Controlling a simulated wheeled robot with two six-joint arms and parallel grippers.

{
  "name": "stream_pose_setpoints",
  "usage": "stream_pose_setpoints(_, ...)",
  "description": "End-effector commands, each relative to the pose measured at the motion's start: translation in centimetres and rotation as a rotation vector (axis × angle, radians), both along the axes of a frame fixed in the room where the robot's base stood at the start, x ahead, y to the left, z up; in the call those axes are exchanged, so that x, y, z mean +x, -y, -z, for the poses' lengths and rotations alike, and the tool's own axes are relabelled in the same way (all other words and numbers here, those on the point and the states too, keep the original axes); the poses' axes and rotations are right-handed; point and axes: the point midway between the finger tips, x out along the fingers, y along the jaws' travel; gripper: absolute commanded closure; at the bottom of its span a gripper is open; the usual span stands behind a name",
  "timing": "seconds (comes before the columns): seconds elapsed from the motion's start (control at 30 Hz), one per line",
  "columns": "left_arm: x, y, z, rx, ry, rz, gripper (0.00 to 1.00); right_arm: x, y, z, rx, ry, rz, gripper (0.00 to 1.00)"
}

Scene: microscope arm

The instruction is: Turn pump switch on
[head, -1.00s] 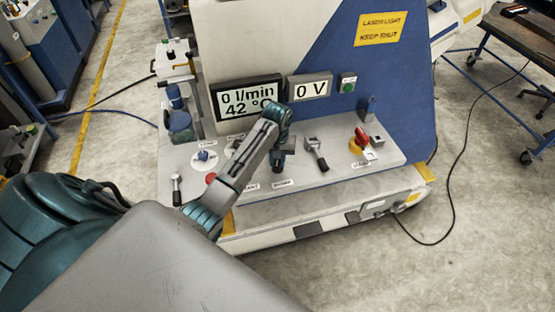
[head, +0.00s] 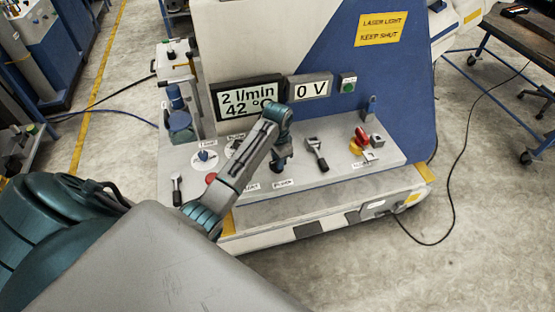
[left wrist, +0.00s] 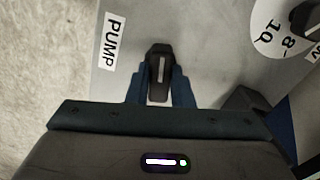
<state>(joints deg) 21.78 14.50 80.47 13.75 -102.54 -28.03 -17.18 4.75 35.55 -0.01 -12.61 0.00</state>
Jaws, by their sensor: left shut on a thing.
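The pump switch (left wrist: 159,60) is a dark lever with a pale stripe on the grey panel, beside the PUMP label (left wrist: 111,42) in the left wrist view. My left gripper (left wrist: 158,90) is shut on this switch, one blue finger on each side of it. In the head view my left gripper (head: 281,160) reaches down to the panel (head: 350,172), and its fingers largely hide the switch. The display (head: 247,98) above reads 2 l/min and about 42 °C. My right gripper is not in view.
Beside my gripper are another lever (head: 317,153) and a red and yellow rotary switch (head: 359,140). A blue knob (head: 205,155) and a red button (head: 211,178) are to the left. A second display (head: 309,87) reads 0 V.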

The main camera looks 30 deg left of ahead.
Motion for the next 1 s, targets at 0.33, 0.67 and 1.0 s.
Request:
stream_pose_setpoints(0.33,0.06,0.03,-0.04,0.0,0.002,0.204,1.0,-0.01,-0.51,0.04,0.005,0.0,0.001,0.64)
stream_pose_setpoints(0.67,0.05,0.05,-0.03,-0.001,0.002,0.274,1.0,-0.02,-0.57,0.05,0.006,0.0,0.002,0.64)
stream_pose_setpoints(1.0,0.05,0.06,-0.03,-0.001,0.002,0.277,1.0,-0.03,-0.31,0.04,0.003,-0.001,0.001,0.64)
